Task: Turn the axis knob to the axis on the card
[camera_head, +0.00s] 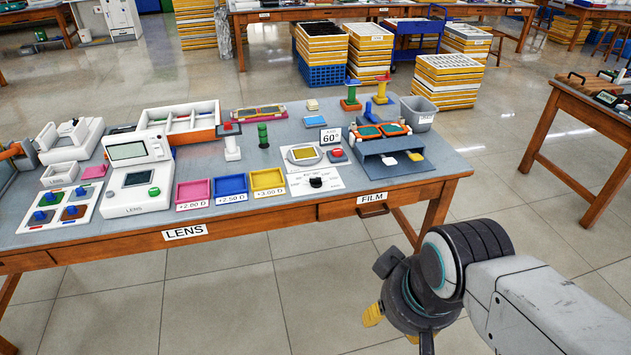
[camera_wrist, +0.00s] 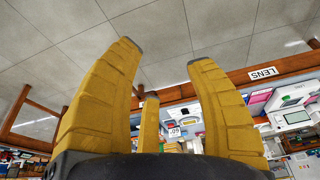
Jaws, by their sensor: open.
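The axis knob is a small black knob (camera_head: 316,182) on a white dial plate (camera_head: 300,186) near the front edge of the table. Which mark it points at is too small to read. The card (camera_head: 330,136) stands behind it and reads 60°. The card also shows upside down and small in the wrist view (camera_wrist: 174,132). My gripper (camera_head: 372,315) hangs in front of the table at the lower right, apart from the knob. In the wrist view its yellow fingers (camera_wrist: 158,85) are spread, with nothing between them.
Pink, blue and yellow trays (camera_head: 230,188) line the front edge to the left. A grey bin (camera_head: 418,112) stands at the right. The floor before the table is clear.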

